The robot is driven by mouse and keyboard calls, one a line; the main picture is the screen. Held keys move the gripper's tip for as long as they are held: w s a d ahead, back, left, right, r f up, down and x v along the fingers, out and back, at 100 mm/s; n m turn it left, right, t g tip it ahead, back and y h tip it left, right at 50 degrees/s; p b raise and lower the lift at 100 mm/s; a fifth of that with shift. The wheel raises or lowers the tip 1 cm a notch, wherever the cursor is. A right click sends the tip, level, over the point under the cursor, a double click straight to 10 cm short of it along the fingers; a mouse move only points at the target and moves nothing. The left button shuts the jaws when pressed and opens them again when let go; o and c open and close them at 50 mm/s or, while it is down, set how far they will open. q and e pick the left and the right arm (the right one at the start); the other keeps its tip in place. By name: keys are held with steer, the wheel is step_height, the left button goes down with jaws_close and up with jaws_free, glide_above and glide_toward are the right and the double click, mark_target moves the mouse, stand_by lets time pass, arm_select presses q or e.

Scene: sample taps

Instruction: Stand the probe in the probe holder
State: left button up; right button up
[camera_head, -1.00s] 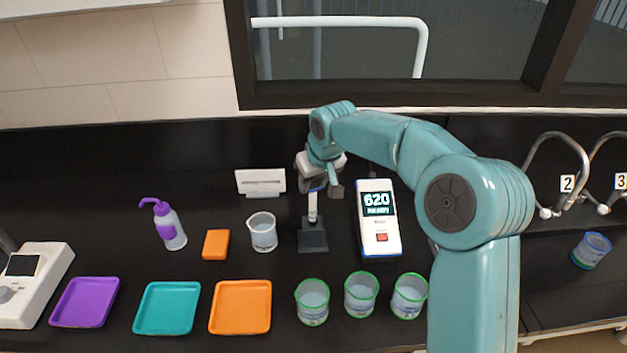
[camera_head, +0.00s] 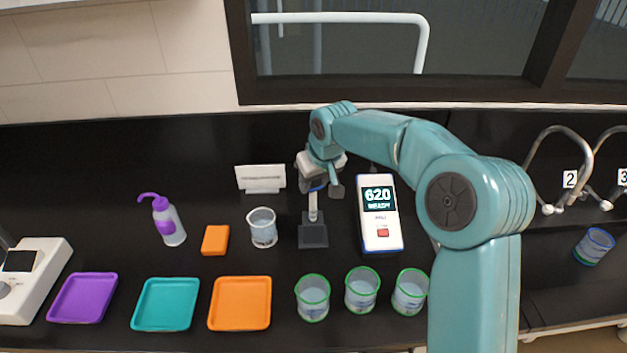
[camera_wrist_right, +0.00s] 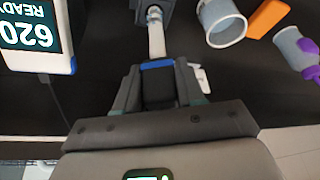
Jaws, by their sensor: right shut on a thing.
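The probe has a pale shaft (camera_head: 313,207) in the head view, and the shaft (camera_wrist_right: 156,40) and a blue band show in the wrist view. My right gripper (camera_head: 316,186) is shut on the probe's upper part; its dark fingers (camera_wrist_right: 158,88) flank it in the wrist view. The probe holder (camera_head: 313,236) is a dark block on the bench directly below. The probe is roughly upright, and its lower end meets the holder's top, where a ring (camera_wrist_right: 155,13) shows. I cannot tell how deep it sits. My left gripper is not in view.
A meter (camera_head: 380,225) reading 620 READY stands close right of the holder. A beaker (camera_head: 263,229) is close left, and a white sign (camera_head: 261,178) stands behind. Green-rimmed beakers (camera_head: 313,299) and an orange tray (camera_head: 240,303) lie in front.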

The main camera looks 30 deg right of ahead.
mark_target(315, 196)
steer(key=shift+f, duration=0.1)
steer(key=shift+w+f+b, duration=0.1)
steer(key=shift+f+b, duration=2.45)
steer(key=shift+f, duration=0.55)
steer(key=o, duration=1.7)
steer(key=shift+c, duration=0.2)
steer(key=shift+r, duration=0.15)
steer(key=shift+p+v, duration=1.75)
steer(key=shift+v, duration=1.65)
steer(key=shift+w, duration=0.25)
